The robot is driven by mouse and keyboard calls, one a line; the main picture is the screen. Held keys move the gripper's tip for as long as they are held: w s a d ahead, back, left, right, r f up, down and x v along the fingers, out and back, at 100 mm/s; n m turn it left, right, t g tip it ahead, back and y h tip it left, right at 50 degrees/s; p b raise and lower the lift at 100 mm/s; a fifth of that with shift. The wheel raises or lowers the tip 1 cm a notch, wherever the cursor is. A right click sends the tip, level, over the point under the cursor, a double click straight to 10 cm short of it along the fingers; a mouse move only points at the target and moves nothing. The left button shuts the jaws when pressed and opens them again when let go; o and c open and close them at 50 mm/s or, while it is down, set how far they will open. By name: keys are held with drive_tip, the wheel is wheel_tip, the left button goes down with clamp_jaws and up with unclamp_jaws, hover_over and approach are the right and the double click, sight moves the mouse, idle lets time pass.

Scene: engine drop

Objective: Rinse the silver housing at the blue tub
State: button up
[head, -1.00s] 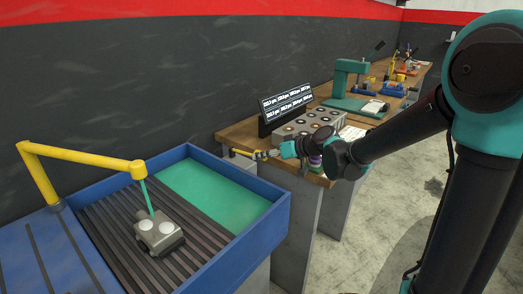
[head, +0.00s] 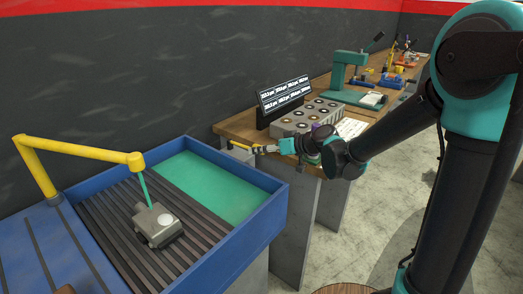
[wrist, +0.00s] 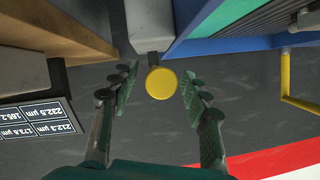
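The silver housing (head: 157,224) lies on the slatted rack of the blue tub (head: 246,232), below the teal nozzle or stream (head: 147,190) of the yellow spout (head: 85,150). One pale round spot shows on the housing. My gripper (head: 262,149) is away from the housing, beyond the tub's right side at the near end of the bench. In the wrist view my gripper (wrist: 163,88) is open, its two fingers apart on either side of a yellow disc (wrist: 161,83). I cannot tell its depth; no contact shows.
The wooden bench (head: 232,129) bears a dark display (head: 284,96), a grey block with round openings (head: 306,115) and a green press (head: 350,80). A brown round top (head: 345,289) shows at the bottom edge. Grey floor lies open right of the bench.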

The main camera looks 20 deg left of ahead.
drive_tip(key=v, duration=1.2)
drive_tip(key=shift+d+f, duration=0.1)
drive_tip(key=s+d+f+m+h, duration=0.3)
drive_tip(key=d+f, duration=0.3)
drive_tip(key=d, duration=0.4)
drive_tip(key=s+d+f+m+h, duration=0.4)
drive_tip(key=s+d+f+h, duration=0.1)
drive_tip(key=d, duration=0.5)
drive_tip(key=s+d+f+m+h, duration=0.4)
drive_tip(key=d+f, duration=0.4)
drive_tip(key=d, duration=0.2)
drive_tip(key=shift+s+d+f+t+h, duration=0.3)
drive_tip(key=shift+s+d+f, duration=0.05)
drive_tip(key=shift+s, duration=0.3)
idle(0.4)
